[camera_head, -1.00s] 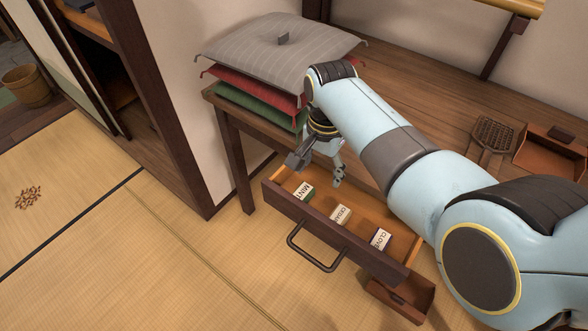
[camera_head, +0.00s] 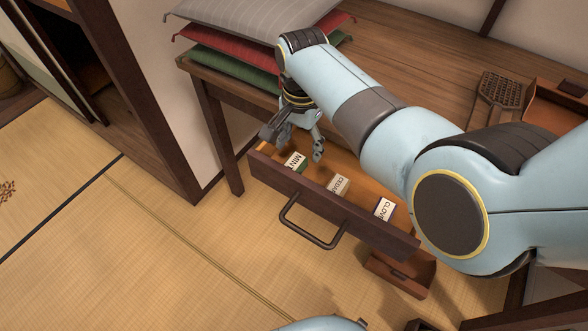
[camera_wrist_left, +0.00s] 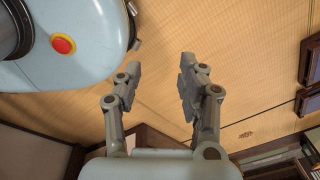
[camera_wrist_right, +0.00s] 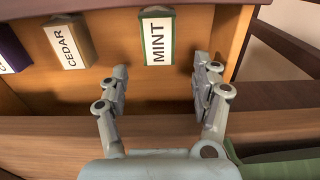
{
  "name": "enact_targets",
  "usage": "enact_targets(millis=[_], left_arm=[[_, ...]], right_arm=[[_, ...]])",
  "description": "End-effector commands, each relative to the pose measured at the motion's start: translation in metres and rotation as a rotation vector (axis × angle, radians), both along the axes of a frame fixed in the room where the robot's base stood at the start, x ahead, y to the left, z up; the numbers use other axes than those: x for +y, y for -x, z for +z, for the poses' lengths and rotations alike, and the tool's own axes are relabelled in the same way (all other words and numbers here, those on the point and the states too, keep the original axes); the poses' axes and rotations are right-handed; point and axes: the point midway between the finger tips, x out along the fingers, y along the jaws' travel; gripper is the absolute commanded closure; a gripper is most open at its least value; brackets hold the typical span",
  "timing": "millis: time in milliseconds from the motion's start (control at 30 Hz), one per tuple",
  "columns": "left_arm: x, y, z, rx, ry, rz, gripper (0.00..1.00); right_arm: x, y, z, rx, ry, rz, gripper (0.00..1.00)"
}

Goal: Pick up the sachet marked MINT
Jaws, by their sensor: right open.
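The MINT sachet (camera_head: 293,161), white-faced with a green border, stands at the left end of the open drawer (camera_head: 330,211). My right gripper (camera_head: 297,147) is open and empty, just above and behind this sachet. In the right wrist view, the MINT sachet (camera_wrist_right: 157,38) lies ahead of the spread fingers (camera_wrist_right: 160,72), roughly centred between them and apart from them. The CEDAR sachet (camera_head: 338,185) and the CLOVE sachet (camera_head: 384,209) stand further right in the drawer. My left gripper (camera_wrist_left: 160,66) is open and empty, over the tatami.
The wooden table (camera_head: 395,63) stands over the drawer's back, with stacked cushions (camera_head: 255,14) on its left. The drawer's handle (camera_head: 310,231) juts forward. Tatami (camera_head: 130,240) in front is clear.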

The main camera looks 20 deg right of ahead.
Motion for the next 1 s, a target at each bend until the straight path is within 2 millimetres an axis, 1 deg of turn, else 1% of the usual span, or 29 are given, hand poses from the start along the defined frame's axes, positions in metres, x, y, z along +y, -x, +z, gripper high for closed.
enact_targets(millis=[33, 133, 233, 300, 367, 533, 567, 767, 867, 900, 1000], left_arm=[[0.0, 0.006, -0.014, 0.01, 0.0, 0.001, 0.6], [0.0, 0.018, -0.031, 0.028, 0.0, 0.001, 0.6], [0.0, 0.031, -0.043, 0.049, 0.0, 0.002, 0.6], [0.0, 0.038, -0.047, 0.059, -0.001, 0.001, 0.6], [0.0, 0.04, -0.047, 0.062, -0.001, 0.002, 0.6], [0.0, 0.037, -0.044, 0.057, -0.001, 0.001, 0.6], [0.0, 0.036, -0.044, 0.056, -0.001, 0.001, 0.6], [0.0, 0.026, -0.044, 0.04, 0.0, 0.001, 0.6], [0.0, 0.024, -0.044, 0.038, 0.0, 0.001, 0.6], [0.0, 0.024, -0.044, 0.038, 0.0, 0.001, 0.6], [0.0, 0.025, -0.044, 0.038, 0.0, 0.001, 0.6]], right_arm=[[0.001, 0.001, -0.014, 0.003, 0.0, 0.0, 0.35], [0.001, 0.002, -0.029, 0.004, -0.001, 0.0, 0.35], [0.001, 0.003, -0.04, 0.004, -0.001, 0.0, 0.35], [0.001, 0.002, -0.042, 0.003, 0.0, 0.0, 0.35], [0.001, 0.002, -0.042, 0.003, 0.0, 0.0, 0.35], [0.001, 0.001, -0.039, 0.001, 0.0, 0.0, 0.35], [0.001, 0.001, -0.039, 0.001, 0.0, 0.0, 0.37], [0.001, 0.002, -0.039, 0.001, 0.0, 0.0, 0.63], [0.001, 0.002, -0.039, 0.001, 0.0, 0.0, 0.76], [0.001, 0.002, -0.039, 0.001, 0.0, 0.0, 0.79], [0.001, 0.002, -0.039, 0.001, 0.0, 0.0, 0.79]])
